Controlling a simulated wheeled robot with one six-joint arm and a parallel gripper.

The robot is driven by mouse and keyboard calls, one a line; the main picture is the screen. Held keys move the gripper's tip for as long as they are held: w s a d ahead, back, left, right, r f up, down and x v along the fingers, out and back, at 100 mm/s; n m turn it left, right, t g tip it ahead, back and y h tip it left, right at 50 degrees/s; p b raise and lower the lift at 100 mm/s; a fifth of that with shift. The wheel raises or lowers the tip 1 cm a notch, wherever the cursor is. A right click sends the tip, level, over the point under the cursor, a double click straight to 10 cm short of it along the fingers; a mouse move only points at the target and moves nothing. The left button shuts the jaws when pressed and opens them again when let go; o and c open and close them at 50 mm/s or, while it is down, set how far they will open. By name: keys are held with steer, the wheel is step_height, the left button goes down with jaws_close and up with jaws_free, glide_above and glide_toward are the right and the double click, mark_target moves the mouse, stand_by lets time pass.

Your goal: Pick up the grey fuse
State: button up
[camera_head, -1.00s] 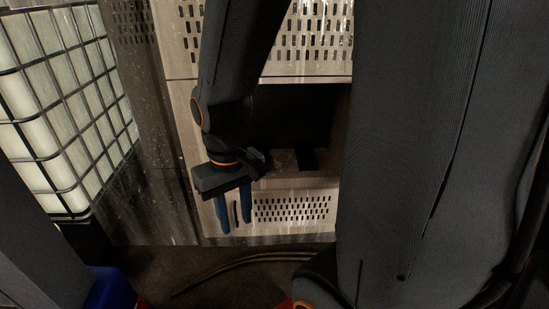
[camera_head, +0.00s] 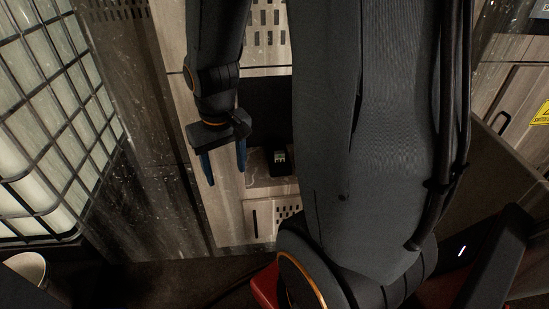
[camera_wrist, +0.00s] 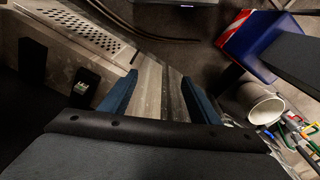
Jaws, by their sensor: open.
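A small dark block with a pale label, which looks like the fuse (camera_head: 280,158), stands in the dark recess of the column's panelled cabinet (camera_head: 232,205). Its grey colour is hard to confirm in this light. The same block shows at the left in the wrist view (camera_wrist: 84,88). My gripper (camera_head: 225,172) hangs to the left of the recess with its blue fingers pointing down, apart and empty. In the wrist view, the open fingers (camera_wrist: 160,80) have only the cabinet edge and floor between them, and the block is left of them.
A caged white tank (camera_head: 45,120) stands at the left. A white bucket (camera_wrist: 262,104) and several loose tools (camera_wrist: 297,135) lie on the floor. A perforated panel (camera_wrist: 85,30) is beside the recess. The recess edges are close to my gripper.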

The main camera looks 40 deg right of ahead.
steer(key=w+d+f+m+t+h+b, duration=0.1)
steer(key=w+d+f, duration=0.4)
steer(key=d, duration=0.2)
steer(key=w+d+f+m+t+b, duration=0.1)
steer(key=w+d+f+m, duration=0.1)
steer(key=w+d+f, duration=0.4)
steer(key=m+t+h+b, duration=0.2)
steer(key=b, duration=0.1)
glide_toward(280, 154)
step_height(280, 154, down, 3)
steer(key=shift+w+d+r+x, duration=0.1)
steer(key=shift+w+r+x, duration=0.1)
steer(key=shift+x, duration=1.1)
steer(key=shift+w+d+r+x, duration=0.1)
steer(key=shift+w+x, duration=0.05)
steer(key=shift+x, duration=1.15)
steer(key=shift+w+d+r+x, duration=0.1)
steer(key=shift+w+x, duration=0.1)
steer(key=shift+x, duration=1.15)
steer(key=shift+c, duration=0.2)
steer(key=c, duration=1.1)
